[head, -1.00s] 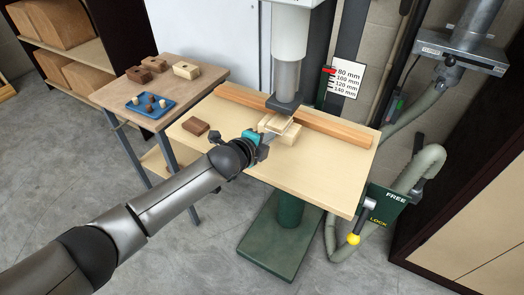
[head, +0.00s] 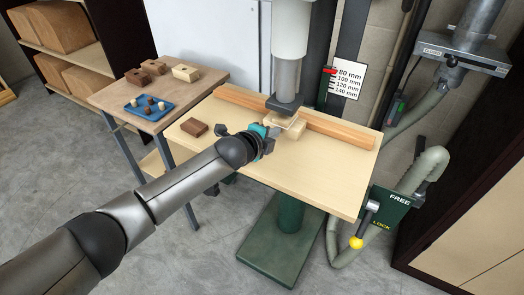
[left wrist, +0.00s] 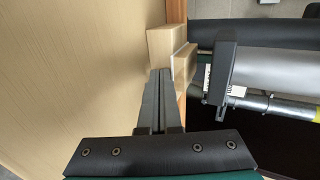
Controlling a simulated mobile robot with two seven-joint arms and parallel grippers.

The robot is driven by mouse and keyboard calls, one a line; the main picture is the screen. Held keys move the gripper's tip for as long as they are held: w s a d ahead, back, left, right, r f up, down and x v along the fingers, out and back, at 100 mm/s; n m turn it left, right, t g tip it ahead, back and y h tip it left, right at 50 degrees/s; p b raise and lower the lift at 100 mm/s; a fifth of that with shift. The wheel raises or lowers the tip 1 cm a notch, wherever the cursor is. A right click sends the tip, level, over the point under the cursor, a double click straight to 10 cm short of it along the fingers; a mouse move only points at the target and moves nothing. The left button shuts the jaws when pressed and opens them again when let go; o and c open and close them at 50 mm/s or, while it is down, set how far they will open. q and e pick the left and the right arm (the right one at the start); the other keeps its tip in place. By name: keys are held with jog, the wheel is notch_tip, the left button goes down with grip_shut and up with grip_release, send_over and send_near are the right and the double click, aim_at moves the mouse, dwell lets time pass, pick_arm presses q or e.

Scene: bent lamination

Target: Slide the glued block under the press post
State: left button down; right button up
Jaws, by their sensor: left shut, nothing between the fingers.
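The pale glued block (head: 296,130) lies on the press table (head: 325,180), at the foot of the press post (head: 284,104). It seems to have a thinner pale piece on top; the post's dark foot hides part of it. Two pale pieces (left wrist: 161,48) also show in the left wrist view, beside the dark foot (left wrist: 222,68). My left gripper (left wrist: 160,72) is shut and empty, its fingertips at the near side of the block; I cannot tell whether they touch. It also shows in the head view (head: 270,143). My right gripper is not in view.
A wooden fence (head: 335,132) runs along the table's back. A brown block (head: 194,127) lies at the table's left. A side table (head: 125,92) holds several blocks and a blue tray (head: 150,108). The table's front right is clear.

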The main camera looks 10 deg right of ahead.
pick_arm(q)
jog(key=p+v, duration=0.4)
jog(key=shift+s+a+f, duration=0.1)
jog(key=shift+s+f, duration=0.05)
jog(key=shift+f, duration=0.25)
jog(key=s+a+p, duration=0.1)
jog(key=p, duration=0.1)
jog(key=s+a+p, duration=0.1)
jog(key=s+p, duration=0.1)
jog(key=shift+s+a+r, duration=0.15)
jog(key=shift+a+r, duration=0.05)
jog(key=shift+s+a, duration=0.25)
jog(key=shift+s, duration=0.05)
jog(key=shift+f, duration=0.1)
jog(key=shift+s, duration=0.1)
